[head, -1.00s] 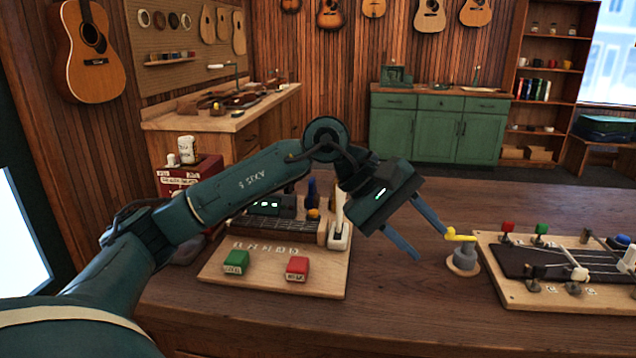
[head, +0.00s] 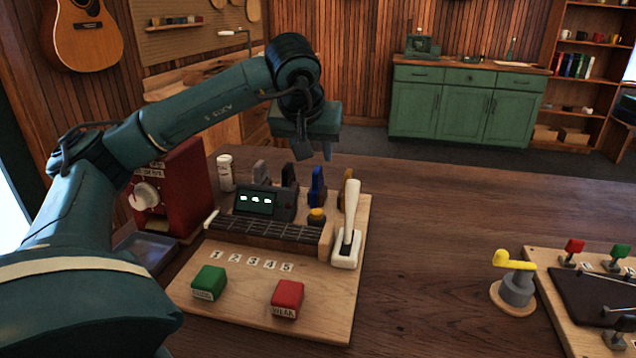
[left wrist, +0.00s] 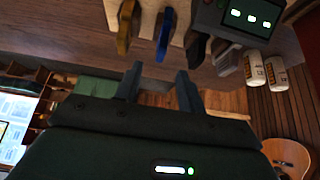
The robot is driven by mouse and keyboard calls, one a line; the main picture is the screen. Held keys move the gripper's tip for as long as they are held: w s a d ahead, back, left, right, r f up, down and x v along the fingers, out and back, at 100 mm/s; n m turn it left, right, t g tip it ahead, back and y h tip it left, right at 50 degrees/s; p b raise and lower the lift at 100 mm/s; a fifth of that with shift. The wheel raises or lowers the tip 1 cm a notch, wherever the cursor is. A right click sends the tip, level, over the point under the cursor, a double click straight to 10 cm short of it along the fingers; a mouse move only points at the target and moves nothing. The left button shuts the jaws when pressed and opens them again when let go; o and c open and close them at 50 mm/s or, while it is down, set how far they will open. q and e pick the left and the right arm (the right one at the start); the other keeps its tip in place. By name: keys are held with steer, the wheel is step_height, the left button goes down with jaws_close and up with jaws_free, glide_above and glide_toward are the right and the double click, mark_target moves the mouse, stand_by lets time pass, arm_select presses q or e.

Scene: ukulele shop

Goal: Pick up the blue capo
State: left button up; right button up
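The blue capo (head: 316,187) stands upright at the back right of the wooden board (head: 235,303), between a dark capo (head: 289,176) and a yellow capo (head: 348,186). It also shows in the left wrist view (left wrist: 166,35), at the top, beyond the fingertips. My left gripper (head: 313,154) is above and slightly behind the blue capo, fingers pointing down. Its fingers are apart and empty, and they also show in the left wrist view (left wrist: 160,70). The gripper and capo look apart. My right gripper is in neither current view.
A white-handled lever (head: 348,235) stands close in front of the yellow capo. A grey capo (head: 261,172), a small display box (head: 262,203) and a white bottle (head: 225,172) are to the left. A yellow-handled crank (head: 515,280) stands right, with bare table between.

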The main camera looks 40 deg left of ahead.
mark_target(316, 170)
arm_select(q)
steer(key=x, duration=0.8)
steer(key=shift+a+f, duration=0.15)
steer(key=shift+f, duration=0.15)
steer(key=shift+c, duration=0.5)
jaws_close()
